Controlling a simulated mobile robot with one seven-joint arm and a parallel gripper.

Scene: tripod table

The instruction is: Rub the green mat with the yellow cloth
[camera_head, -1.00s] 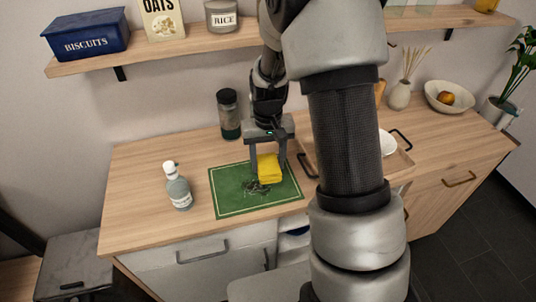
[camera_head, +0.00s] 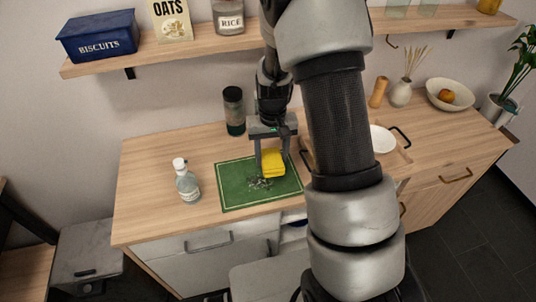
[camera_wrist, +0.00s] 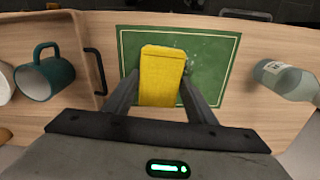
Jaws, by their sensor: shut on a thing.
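The green mat (camera_head: 232,190) with a thin pale border lies flat on the wooden counter. Dark and pale scraps are scattered on its middle. The folded yellow cloth (camera_head: 273,163) is in my gripper (camera_head: 274,166), over the back right part of the mat. In the wrist view the cloth (camera_wrist: 161,75) sits between the two fingers, with the mat (camera_wrist: 215,75) beyond and around it. My gripper is shut on the cloth. I cannot tell whether the cloth's underside touches the mat.
A clear bottle (camera_head: 187,183) stands left of the mat, a dark-lidded jar (camera_head: 234,110) behind it. A wooden tray (camera_wrist: 85,105) with a teal mug (camera_wrist: 45,74) is close on the mat's other side. The counter's front edge runs near the mat.

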